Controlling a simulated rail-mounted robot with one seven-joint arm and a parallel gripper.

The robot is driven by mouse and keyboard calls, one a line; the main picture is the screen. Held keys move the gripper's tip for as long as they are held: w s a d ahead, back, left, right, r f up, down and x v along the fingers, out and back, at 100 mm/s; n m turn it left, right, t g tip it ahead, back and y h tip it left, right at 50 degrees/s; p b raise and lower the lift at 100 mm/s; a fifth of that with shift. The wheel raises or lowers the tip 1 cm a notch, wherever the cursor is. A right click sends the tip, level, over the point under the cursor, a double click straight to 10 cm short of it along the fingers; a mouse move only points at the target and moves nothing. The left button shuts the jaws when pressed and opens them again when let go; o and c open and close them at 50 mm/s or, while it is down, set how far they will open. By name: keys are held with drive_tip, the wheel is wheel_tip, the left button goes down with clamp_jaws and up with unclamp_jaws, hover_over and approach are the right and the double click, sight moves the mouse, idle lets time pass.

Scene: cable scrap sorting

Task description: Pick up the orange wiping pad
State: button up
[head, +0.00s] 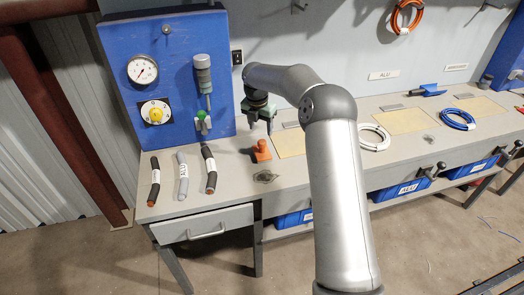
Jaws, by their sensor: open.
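The exact height of the gap between fingers and pad is hard to tell from this one view.
Several cable pieces, including an ALU-labelled one (182,176), lie left of the pad. A blue panel (185,50) with gauge and dial rises behind them. A white cable coil (373,137) and a blue coil (457,119) lie to the right. Blue bins (400,189) hang below the bench.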

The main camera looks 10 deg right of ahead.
sight(262, 141)
drive_tip(key=f, duration=0.3)
drive_tip(key=w+f+p, duration=0.1)
drive_tip(key=f, duration=0.2)
drive_tip(key=f+p, duration=0.1)
drive_tip(key=f, duration=0.2)
drive_tip(key=shift+w+d+f, duration=0.15)
drive_tip(key=shift+w+d, duration=0.1)
drive_tip(key=shift+d, duration=0.15)
drive_tip(key=c, duration=1.1)
